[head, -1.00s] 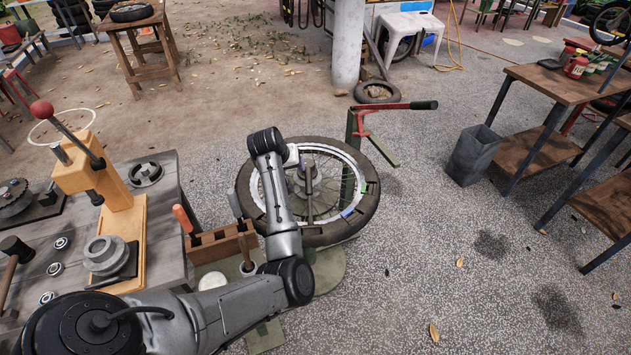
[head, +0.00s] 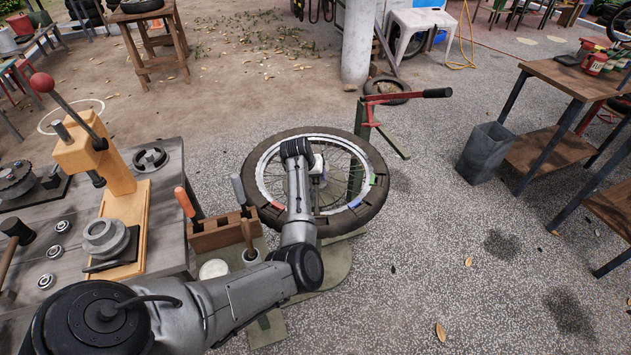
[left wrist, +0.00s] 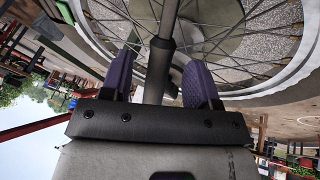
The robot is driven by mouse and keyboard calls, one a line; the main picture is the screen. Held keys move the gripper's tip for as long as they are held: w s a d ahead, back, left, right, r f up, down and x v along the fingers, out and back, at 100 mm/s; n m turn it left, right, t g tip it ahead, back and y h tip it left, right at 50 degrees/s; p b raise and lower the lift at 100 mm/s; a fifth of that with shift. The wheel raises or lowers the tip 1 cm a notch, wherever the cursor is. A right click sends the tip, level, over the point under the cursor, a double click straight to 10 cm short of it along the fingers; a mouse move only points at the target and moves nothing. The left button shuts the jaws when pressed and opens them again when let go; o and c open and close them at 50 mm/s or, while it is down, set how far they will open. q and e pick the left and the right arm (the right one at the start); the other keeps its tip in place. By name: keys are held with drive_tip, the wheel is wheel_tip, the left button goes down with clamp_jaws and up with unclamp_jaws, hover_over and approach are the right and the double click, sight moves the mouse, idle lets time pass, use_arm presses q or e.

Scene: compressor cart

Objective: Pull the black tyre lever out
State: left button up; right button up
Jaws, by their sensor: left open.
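The spoked wheel with its black tyre (head: 370,207) lies on a green stand. My left arm reaches over it in the head view, hiding part of the rim and hub. My left gripper (left wrist: 160,64) is open in the left wrist view, with its purple fingers on either side of a dark grey rod (left wrist: 158,72). The rod stands in front of the spokes and rim (left wrist: 270,82); I cannot tell whether it is the black tyre lever or part of the stand, nor whether a finger touches it. I cannot pick out the lever surely in the head view. My right gripper is out of view.
Small red, green and blue pieces (head: 355,202) sit along the rim. A wooden tool block (head: 215,234) with upright handles stands left of the wheel, by the bench with an orange press (head: 122,190).

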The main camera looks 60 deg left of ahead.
use_arm(q)
drive_tip(key=shift+b+x, duration=0.3)
drive_tip(key=shift+x, duration=0.8)
drive_tip(key=shift+c, duration=0.2)
clamp_jaws()
drive_tip(key=c, duration=0.7)
unclamp_jaws()
clamp_jaws()
drive_tip(key=shift+r, duration=0.1)
drive_tip(key=shift+w+a+r, duration=0.1)
drive_tip(key=shift+a+r, duration=0.05)
